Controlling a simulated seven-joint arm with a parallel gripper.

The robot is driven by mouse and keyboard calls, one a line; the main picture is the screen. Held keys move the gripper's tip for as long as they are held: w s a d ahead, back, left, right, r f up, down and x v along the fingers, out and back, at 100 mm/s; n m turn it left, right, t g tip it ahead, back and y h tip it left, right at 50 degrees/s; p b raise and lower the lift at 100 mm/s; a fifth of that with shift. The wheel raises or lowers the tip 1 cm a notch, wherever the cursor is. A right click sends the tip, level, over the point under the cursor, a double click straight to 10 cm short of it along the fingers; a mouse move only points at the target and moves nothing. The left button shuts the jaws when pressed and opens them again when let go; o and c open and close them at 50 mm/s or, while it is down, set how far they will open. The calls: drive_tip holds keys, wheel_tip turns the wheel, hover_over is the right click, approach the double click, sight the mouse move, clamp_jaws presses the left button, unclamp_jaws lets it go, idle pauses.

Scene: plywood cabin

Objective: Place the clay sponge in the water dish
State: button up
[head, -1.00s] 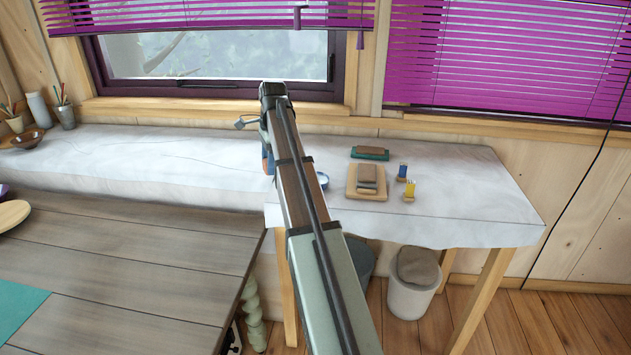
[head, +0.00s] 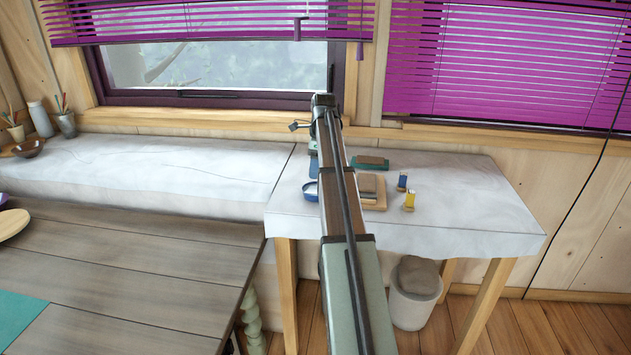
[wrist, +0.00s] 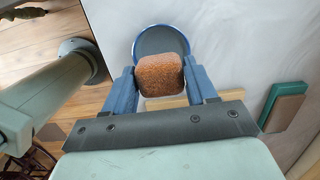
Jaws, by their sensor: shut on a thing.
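The clay sponge (wrist: 160,75) is a brown, rounded block between the blue fingers of my gripper (wrist: 162,80) in the wrist view. My gripper is shut on it. The water dish (wrist: 160,31) is a round blue-rimmed dish with a grey inside, seen beyond the sponge, which covers its near part. In the head view the dish (head: 310,191) stands on the white-covered table, just left of my arm. My arm hides the sponge there. A blue part of my gripper (head: 314,167) shows above the dish in that picture. The gap between sponge and dish is unclear.
A wooden board (head: 375,204) with a clay block lies right of my arm. Behind it is a green-based block (head: 374,162). A blue spool (head: 402,182) and a yellow spool (head: 409,201) stand further right. The cloth's right side is clear.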

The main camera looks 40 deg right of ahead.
drive_tip(key=shift+f, duration=2.5)
drive_tip(key=shift+f, duration=0.15)
drive_tip(key=o, duration=1.1)
drive_tip(key=r, duration=0.8)
drive_tip(key=s+d+r, duration=0.1)
drive_tip(key=r, duration=0.3)
drive_tip(key=shift+r, duration=0.15)
